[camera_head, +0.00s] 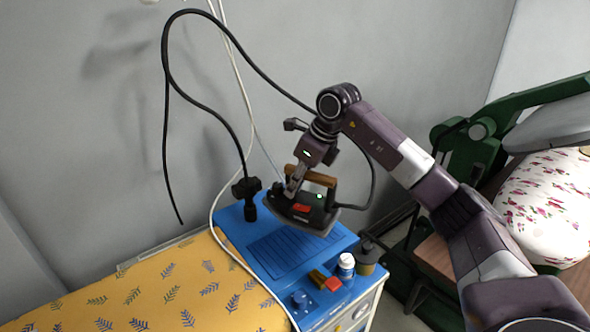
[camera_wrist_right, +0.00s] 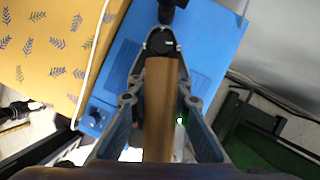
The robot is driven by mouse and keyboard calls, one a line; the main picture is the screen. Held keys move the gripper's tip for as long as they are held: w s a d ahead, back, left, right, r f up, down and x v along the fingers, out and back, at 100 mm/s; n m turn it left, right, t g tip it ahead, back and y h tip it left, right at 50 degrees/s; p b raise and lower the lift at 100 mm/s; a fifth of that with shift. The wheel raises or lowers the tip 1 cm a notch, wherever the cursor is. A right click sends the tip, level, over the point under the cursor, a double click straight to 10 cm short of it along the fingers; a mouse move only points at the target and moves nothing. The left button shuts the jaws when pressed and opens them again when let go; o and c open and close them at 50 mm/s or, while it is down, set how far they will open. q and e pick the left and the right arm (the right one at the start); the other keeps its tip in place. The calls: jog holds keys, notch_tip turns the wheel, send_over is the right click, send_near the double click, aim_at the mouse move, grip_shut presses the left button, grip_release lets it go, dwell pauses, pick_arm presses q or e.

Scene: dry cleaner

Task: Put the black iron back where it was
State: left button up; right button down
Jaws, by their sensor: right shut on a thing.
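The black iron (camera_head: 303,216) with a brown wooden handle (camera_head: 321,178) is in the head view, over the blue top (camera_head: 262,238) of the cabinet. My right gripper (camera_head: 294,183) is shut on the handle. In the right wrist view the handle (camera_wrist_right: 160,115) lies lengthwise between the fingers. The iron's base is over the ribbed rest area of the blue top and appears a little above it; I cannot tell whether any edge touches. A black cord loops up from the iron's side. My left gripper is not in view.
A white bottle (camera_head: 346,264), a small red block (camera_head: 333,283) and a blue knob (camera_head: 299,299) are at the blue top's front. A black stand (camera_head: 250,205) carries the cord at the back. The yellow leaf-patterned board (camera_head: 180,285) adjoins on the left.

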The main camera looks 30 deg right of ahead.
aim_at(311, 204)
jog(key=shift+w+f+p, duration=0.2)
jog(key=shift+f+p, duration=0.9)
jog(key=shift+f, duration=3.8)
jog(key=c, duration=2.2)
grip_release()
jog(key=shift+s+f, duration=0.25)
jog(key=shift+f, duration=0.15)
jog(key=shift+c, duration=0.2)
jog(key=o, duration=0.4)
jog(key=shift+s+a+r, duration=0.15)
jog(key=shift+r, duration=0.05)
jog(key=shift+o, duration=0.2)
jog(key=shift+r, duration=0.1)
jog(key=b+v, duration=0.3)
jog(key=v, duration=0.7)
jog(key=shift+s+r, duration=0.1)
jog(key=shift+r, duration=0.05)
jog(key=shift+s+d+r+b, duration=0.3)
jog(key=shift+r, duration=0.3)
